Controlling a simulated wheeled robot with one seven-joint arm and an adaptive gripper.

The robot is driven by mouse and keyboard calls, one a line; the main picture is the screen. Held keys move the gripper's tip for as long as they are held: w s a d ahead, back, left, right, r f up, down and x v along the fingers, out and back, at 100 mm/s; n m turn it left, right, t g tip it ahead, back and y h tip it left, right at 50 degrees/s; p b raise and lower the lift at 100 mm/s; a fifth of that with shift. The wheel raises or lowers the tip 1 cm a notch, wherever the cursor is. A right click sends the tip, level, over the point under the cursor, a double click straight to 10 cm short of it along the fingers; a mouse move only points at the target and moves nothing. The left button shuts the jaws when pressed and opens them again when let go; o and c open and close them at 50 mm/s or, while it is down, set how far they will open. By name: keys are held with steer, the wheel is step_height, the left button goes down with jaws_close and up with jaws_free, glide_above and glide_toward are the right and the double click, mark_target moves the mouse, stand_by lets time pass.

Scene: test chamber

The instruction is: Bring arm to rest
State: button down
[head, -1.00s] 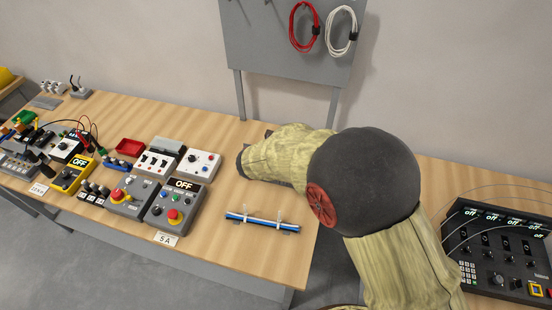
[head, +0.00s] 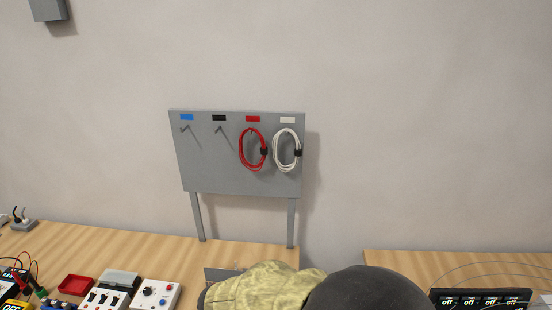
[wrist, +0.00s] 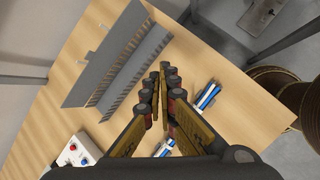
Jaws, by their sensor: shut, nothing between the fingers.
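My gripper (wrist: 162,95) shows in the wrist view, its two fingers together and nothing between them. It points over the wooden table (wrist: 215,62), with the tabletop below it. In the head view only the upper part of my arm shows, a tan sleeve and a dark round joint along the bottom edge. My gripper is out of sight there.
A grey slotted rack (wrist: 120,62) stands on the table beside my fingers. A white control box (head: 155,294) is at left. A pegboard (head: 215,165) holds red (head: 252,150) and white (head: 287,150) cable coils.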

steer(key=s+d+r+m+y+b, duration=0.1)
steer(key=s+d+r+m+b, duration=0.2)
steer(key=s+d+m, duration=0.3)
steer(key=s+d+r+m+y+b, duration=0.1)
steer(key=s+d+r+m+b, duration=0.2)
steer(key=s+d+m+b, duration=0.3)
steer(key=s+d+r+m+b, duration=0.4)
steer(key=s+d+m, duration=0.4)
steer(key=d+m, duration=0.4)
steer(key=shift+d+m+y+b, duration=0.4)
steer(key=shift+d+b, duration=0.1)
steer(key=shift+d, duration=0.05)
